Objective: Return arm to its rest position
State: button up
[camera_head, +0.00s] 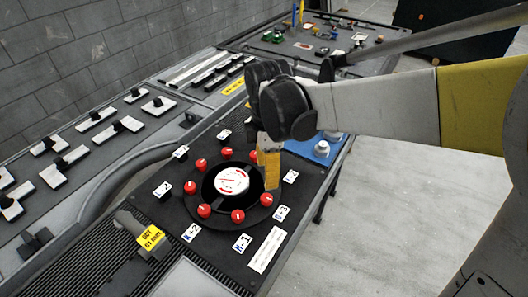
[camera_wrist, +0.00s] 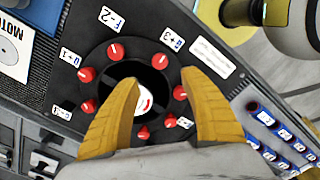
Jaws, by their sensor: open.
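My gripper (camera_head: 268,165) has yellow fingers and hangs from my arm over the right side of a round black dial panel (camera_head: 210,190). In the wrist view, my gripper (camera_wrist: 160,112) has its two fingers spread apart with nothing between them. The dial panel shows behind them, with its white and red centre (camera_head: 232,181) and a ring of red knobs (camera_head: 238,216). In the wrist view the left finger covers part of the centre. I cannot tell whether the fingertips touch the panel. My arm reaches in from the right.
Small white labels (camera_head: 242,243) surround the dial. A blue part (camera_head: 321,149) sits right of my gripper; several blue pieces (camera_wrist: 268,118) show in the wrist view. A switch console (camera_head: 100,125) stands left by a brick wall. Another table (camera_head: 310,45) is behind. Grey floor (camera_head: 390,200) lies open at right.

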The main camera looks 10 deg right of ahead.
dwell(0.4)
jog(key=s+d+r+m+t, duration=0.2)
jog(key=s+d+m, duration=0.3)
jog(key=m, duration=0.4)
jog(key=s+d+r+m+t, duration=0.3)
jog(key=s+d+m+t, duration=0.2)
jog(key=d+m, duration=0.3)
jog(key=m, duration=0.2)
jog(key=shift+s+d+r+m, duration=0.25)
jog(key=shift+s+m, duration=0.05)
jog(key=shift+s, duration=0.1)
dwell(0.7)
